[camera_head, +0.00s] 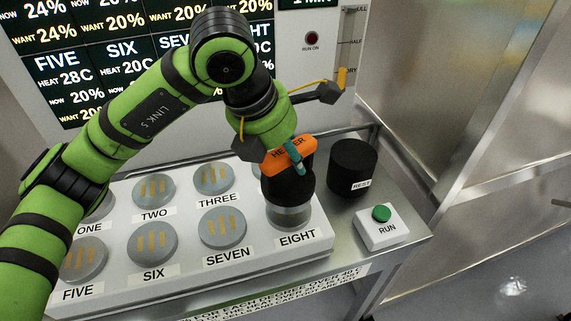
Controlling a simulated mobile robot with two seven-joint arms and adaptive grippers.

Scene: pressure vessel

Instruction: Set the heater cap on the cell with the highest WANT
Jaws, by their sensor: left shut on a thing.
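My left gripper (290,155) is shut on the heater cap (287,187), a black round cap with an orange HEATER block (275,156) on top. The cap is upright, over the EIGHT cell (289,217) at the right end of the front row. The cell's grey side shows below it; its top is hidden, and I cannot tell whether the cap touches it. Cells ONE, TWO (153,188), THREE (213,177), FIVE (84,259), SIX (154,248) and SEVEN (222,228) show bare tops with tan bars. The fourth back cell is mostly hidden. My right gripper is out of view.
The wall display (130,62) lists HEAT, NOW and WANT values, partly hidden by my arm and cut off. A black REST stand (352,166) is right of the cap. A white RUN box (382,232) with a green button is near the bench's right edge.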

